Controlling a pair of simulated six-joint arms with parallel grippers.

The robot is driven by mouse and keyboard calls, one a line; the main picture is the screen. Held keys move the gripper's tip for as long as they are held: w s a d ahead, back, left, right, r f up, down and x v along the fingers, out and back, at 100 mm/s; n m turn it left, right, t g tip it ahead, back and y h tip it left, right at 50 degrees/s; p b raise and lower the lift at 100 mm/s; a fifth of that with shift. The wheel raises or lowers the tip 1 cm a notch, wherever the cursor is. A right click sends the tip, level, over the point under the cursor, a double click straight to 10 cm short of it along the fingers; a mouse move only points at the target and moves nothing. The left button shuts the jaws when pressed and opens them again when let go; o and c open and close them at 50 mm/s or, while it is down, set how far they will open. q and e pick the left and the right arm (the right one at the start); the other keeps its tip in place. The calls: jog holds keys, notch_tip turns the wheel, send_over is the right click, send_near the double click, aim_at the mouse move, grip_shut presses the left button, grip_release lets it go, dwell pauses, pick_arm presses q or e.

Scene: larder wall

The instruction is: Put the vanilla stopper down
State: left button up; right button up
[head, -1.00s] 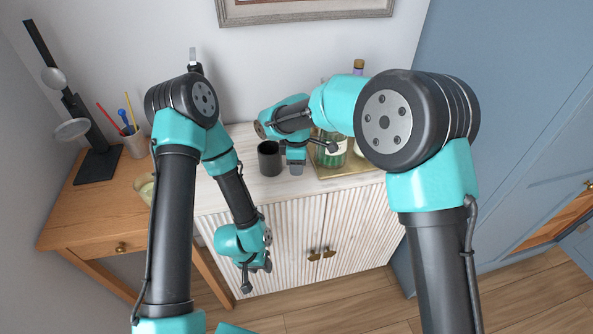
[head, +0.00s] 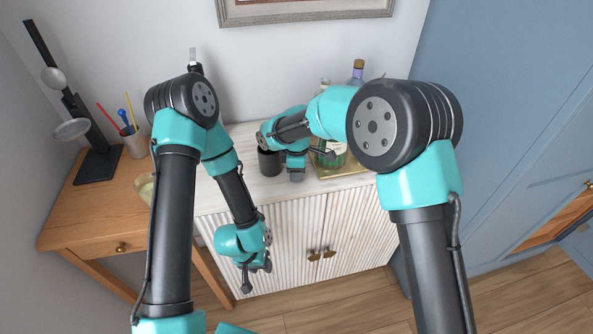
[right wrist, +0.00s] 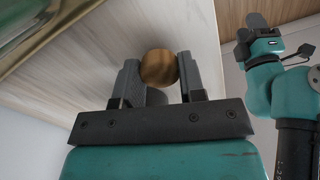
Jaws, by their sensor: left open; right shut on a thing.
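The vanilla stopper, a round brown wooden-looking ball (right wrist: 158,68), is between the fingers of my right gripper (right wrist: 160,80) in the right wrist view. That gripper is shut on it, over the pale cabinet top. In the head view my right gripper (head: 296,176) is at the cabinet's front edge, just right of a dark cup (head: 268,162), and the stopper is hidden there. I cannot tell whether the stopper touches the top. My left gripper (head: 257,278) is open and empty, low in front of the cabinet doors; it also shows in the right wrist view (right wrist: 258,35).
A brass-coloured tray (head: 345,171) with a green bottle (head: 334,158) stands right of my right gripper. Its edge (right wrist: 45,30) is at upper left in the right wrist view. Another bottle (head: 357,72) stands behind. A wooden desk (head: 100,205) with a pencil cup (head: 134,145) is left.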

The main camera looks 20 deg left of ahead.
jog(key=o, duration=0.9)
notch_tip(320, 180, up, 12)
jog(key=shift+r, duration=0.1)
dwell(0.6)
